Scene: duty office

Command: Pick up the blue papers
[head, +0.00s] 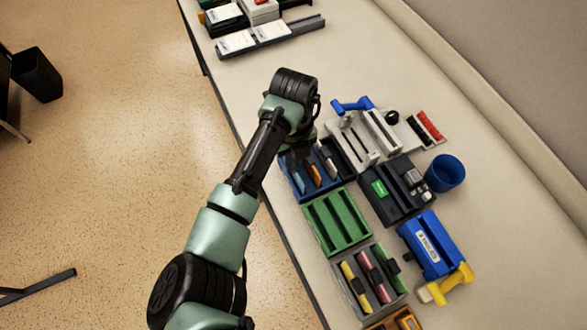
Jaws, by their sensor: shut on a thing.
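My gripper (296,157) points down over the left end of a blue tray (301,197), mostly hidden by my own wrist. A slim pale-blue piece (297,174), which looks like the blue papers, sits right below the fingers at the tray's left slot. The gripper appears shut on it; the finger contact is too small and covered to see clearly. An orange piece (314,174) and a dark piece with a pale part (329,163) stand in the slots to the right.
An empty green tray (336,222) and a grey tray with yellow, pink and green pieces (372,278) lie nearer. To the right are a dark device (396,190), a blue cup (445,173) and a blue-yellow tool (432,246). The table's far middle is clear.

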